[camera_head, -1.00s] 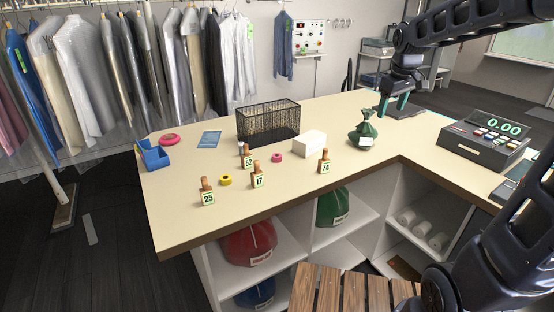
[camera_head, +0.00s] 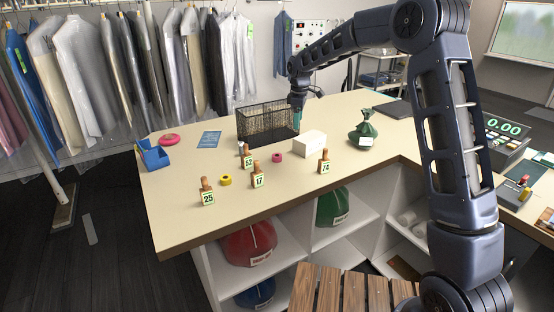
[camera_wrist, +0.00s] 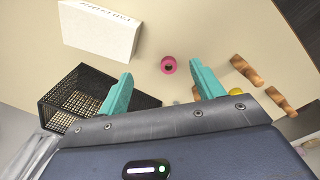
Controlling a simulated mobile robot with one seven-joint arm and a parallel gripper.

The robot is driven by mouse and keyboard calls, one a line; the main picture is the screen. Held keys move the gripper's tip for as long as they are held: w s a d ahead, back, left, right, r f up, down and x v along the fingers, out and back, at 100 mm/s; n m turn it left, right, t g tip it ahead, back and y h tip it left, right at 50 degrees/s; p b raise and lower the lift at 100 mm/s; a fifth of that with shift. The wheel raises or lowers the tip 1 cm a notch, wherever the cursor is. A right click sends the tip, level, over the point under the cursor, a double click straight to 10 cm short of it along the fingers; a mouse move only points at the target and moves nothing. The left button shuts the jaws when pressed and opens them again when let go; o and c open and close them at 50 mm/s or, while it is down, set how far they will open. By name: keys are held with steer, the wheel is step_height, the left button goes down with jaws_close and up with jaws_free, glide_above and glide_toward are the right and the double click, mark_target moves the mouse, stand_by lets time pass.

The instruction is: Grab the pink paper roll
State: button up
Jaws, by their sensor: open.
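The pink paper roll (camera_head: 277,157) is a small ring-shaped roll on the counter, in front of the black mesh basket and left of the white box. In the wrist view the pink roll (camera_wrist: 168,65) shows its open hole and lies ahead of my gripper, between the lines of the two fingers. My gripper (camera_wrist: 160,92) is open and empty with teal fingers, above the counter and apart from the roll. In the head view my gripper (camera_head: 297,116) is over the right end of the basket, behind the roll.
The mesh basket (camera_head: 249,123) is close to my gripper. A white box (camera_head: 310,144), a green bag (camera_head: 362,136), a yellow roll (camera_head: 225,180) and several numbered wooden tags, such as 17 (camera_head: 258,177), stand around the roll. The counter's left front (camera_head: 178,217) is clear.

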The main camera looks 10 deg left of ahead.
steer(key=a+f+n, duration=0.3)
steer(key=a+f, duration=0.4)
steer(key=a, duration=0.2)
glide_above(277, 155)
steer(key=shift+g, duration=0.3)
steer(key=f, duration=0.6)
steer(key=shift+a, duration=0.35)
steer(key=shift+d+f, duration=0.15)
steer(key=shift+f, duration=1.2)
steer(key=shift+d+f, duration=0.15)
steer(key=shift+f, duration=1.15)
steer(key=shift+c, duration=0.5)
steer(key=c, duration=1)
